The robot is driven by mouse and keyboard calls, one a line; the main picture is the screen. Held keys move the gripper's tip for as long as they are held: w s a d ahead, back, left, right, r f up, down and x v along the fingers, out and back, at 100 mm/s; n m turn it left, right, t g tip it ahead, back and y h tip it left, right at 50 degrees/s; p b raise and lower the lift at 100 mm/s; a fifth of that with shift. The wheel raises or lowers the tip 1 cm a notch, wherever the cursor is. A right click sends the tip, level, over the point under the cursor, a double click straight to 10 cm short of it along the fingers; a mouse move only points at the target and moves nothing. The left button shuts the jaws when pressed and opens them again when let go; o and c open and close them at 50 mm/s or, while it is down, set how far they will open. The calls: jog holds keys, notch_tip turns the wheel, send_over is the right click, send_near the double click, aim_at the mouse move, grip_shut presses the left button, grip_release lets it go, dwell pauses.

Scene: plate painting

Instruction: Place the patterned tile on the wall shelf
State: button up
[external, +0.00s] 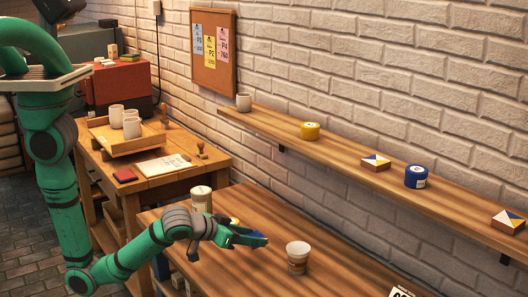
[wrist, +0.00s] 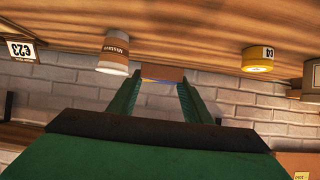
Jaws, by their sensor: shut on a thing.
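My gripper (external: 258,239) is low over the front wooden table and shut on a small patterned tile (wrist: 162,74). In the wrist view the tile sits between the two green fingertips, mostly edge-on, with a brown side and a thin blue and yellow strip. In the external view only a bit of its blue shows, the fingers hiding the rest. I cannot tell whether it touches the table. The wall shelf (external: 345,144) runs along the brick wall, beyond and above my gripper.
The shelf also holds a cup (external: 244,102), a yellow tin (external: 310,131) and a blue tin (external: 416,177). On the table, a labelled cup (external: 298,258) stands right of my gripper, and a pale can (external: 201,199) and yellow tin (wrist: 258,59) stand behind it.

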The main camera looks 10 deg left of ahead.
notch_tip(320, 180, up, 2)
jog(key=shift+r, duration=0.1)
jog(key=w+d+r, duration=0.2)
jog(key=d+r, duration=0.2)
jog(key=r, duration=0.6)
jog(key=w+d+r, duration=0.3)
jog(key=d+r, duration=0.2)
jog(key=r, duration=0.4)
notch_tip(320, 180, up, 18)
jog(key=d, duration=0.1)
send_over(336, 153)
jog(key=a, duration=0.1)
notch_tip(336, 153, down, 8)
jog(key=shift+s+a+f, duration=0.1)
jog(key=shift+s, duration=0.05)
jog(key=shift+d+f, duration=0.45)
jog(key=shift+f, duration=0.15)
jog(key=shift+w+d+f, duration=0.1)
jog(key=shift+w+f, duration=0.05)
jog(key=shift+f, duration=0.75)
jog(key=shift+w+d+f, duration=0.1)
jog(key=shift+f, duration=0.75)
jog(key=shift+f, duration=0.15)
